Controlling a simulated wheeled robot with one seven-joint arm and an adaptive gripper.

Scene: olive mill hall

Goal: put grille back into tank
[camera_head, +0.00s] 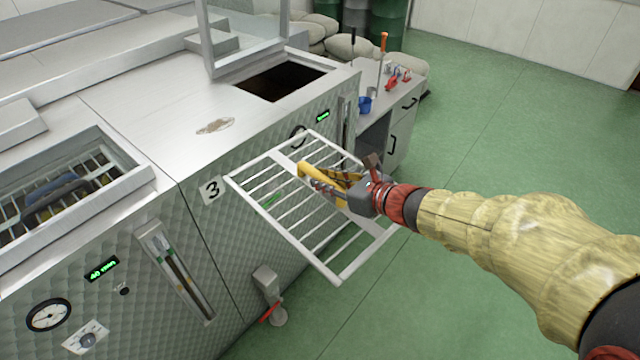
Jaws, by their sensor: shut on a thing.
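The grille (290,238) is a white rectangular frame with parallel bars. It is held in the air, tilted, in front of the quilted metal front of the tank (232,123) marked 3, above the green floor. My gripper (325,182), with yellow fingers, comes in from the right and is shut on the grille near its middle. The fingers partly hide the bars. The dark square opening (283,80) in the tank top lies beyond the grille, uncovered, with a clear raised lid (243,32) behind it. The inside of the opening is too dark to make out.
A neighbouring tank (140,180) at left has a grille in its opening with a bluish object on it. A grey side bench (400,115) with tools and a blue cup (364,104) stands beyond the tank. A red-handled valve (272,312) projects low. The green floor at right is clear.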

